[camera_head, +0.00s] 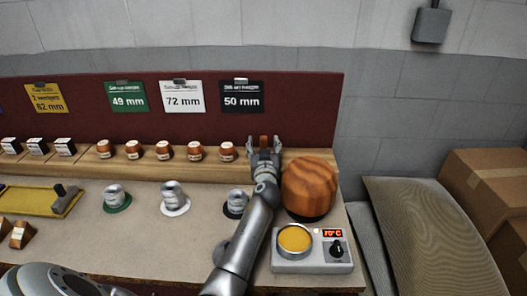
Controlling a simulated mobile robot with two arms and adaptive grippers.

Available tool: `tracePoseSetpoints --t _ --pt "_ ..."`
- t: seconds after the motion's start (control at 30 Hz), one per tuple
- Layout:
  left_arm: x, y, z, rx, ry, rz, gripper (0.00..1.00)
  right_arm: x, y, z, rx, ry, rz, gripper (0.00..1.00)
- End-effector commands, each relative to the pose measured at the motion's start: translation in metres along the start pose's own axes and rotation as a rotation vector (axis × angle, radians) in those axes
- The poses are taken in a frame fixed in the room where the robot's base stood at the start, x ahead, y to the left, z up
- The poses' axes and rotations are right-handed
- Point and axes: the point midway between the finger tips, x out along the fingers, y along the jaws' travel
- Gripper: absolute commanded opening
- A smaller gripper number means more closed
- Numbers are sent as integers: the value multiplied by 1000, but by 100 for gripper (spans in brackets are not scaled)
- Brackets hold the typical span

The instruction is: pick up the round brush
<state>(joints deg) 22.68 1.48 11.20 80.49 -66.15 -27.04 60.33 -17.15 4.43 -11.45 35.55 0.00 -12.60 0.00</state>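Several small orange-topped pieces (196,151) line the ledge (215,171). A dark red board (300,115) rises behind.

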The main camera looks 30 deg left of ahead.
Motion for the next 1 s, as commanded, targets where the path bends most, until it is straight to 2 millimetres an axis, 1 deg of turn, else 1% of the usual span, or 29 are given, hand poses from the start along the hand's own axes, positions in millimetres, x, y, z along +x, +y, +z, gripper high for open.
tracePoseSetpoints --t 0.03,0.3,0.33,0.37,0.6,0.77,0.87,1.0 --pt "0 0 0 0 0 0 52 0 1 1 -1 -1 1 42" --pt "0 0 0 0 0 0 18 0 4 2 -2 -2 4 42" --pt "0 0 0 0 0 0 14 0 4 2 -2 -2 4 42" --pt "0 0 0 0 0 0 12 0 4 2 -2 -3 4 42" --pt "0 0 -1 -1 0 0 12 0 4 2 -2 -3 4 42" --pt "0 0 -7 -1 1 0 12 -1 4 2 -2 -3 4 42" --pt "0 0 -16 -3 3 1 12 -2 4 2 -2 -3 4 42" --pt "0 0 -35 -4 4 0 12 -3 3 1 -2 -3 4 42"
